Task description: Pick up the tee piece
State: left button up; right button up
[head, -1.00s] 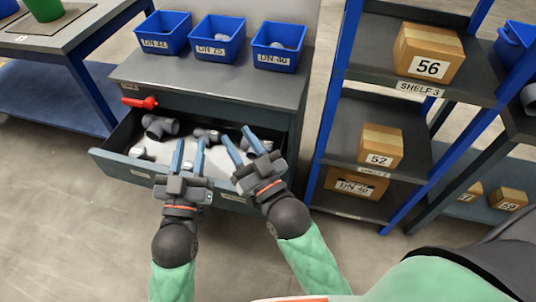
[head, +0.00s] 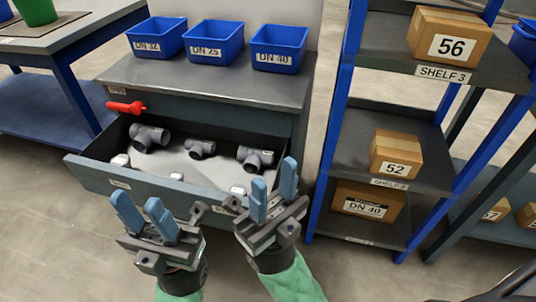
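Three grey pipe tees lie in the open drawer (head: 178,172): a larger tee (head: 150,137) at the left, a small tee (head: 201,149) in the middle and another tee (head: 255,157) at the right. I cannot tell which one the task means. My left gripper (head: 137,203) is open and empty, in front of the drawer's left part. My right gripper (head: 273,180) is open and empty near the drawer's front right corner, close to the right tee in the picture but apart from it. No tee is hidden by the fingers.
Small pale pieces (head: 237,190) lie along the drawer's front. Blue bins marked DN 32 (head: 157,38), DN 25 (head: 213,40) and DN 40 (head: 279,48) stand on the cabinet. A blue-framed shelf (head: 340,120) stands close at right.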

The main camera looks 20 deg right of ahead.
aim_at(253, 159)
jog(key=i+j+z, duration=0.2)
jog(key=j, duration=0.2)
jog(key=i+j+z, duration=0.2)
jog(key=j, duration=0.25)
jog(key=j+z, duration=0.2)
jog(key=j, duration=0.25)
jog(key=i+j+z, duration=0.2)
jog(key=j, duration=0.3)
jog(key=j+z, duration=0.2)
jog(key=j, duration=0.3)
jog(key=z, duration=0.25)
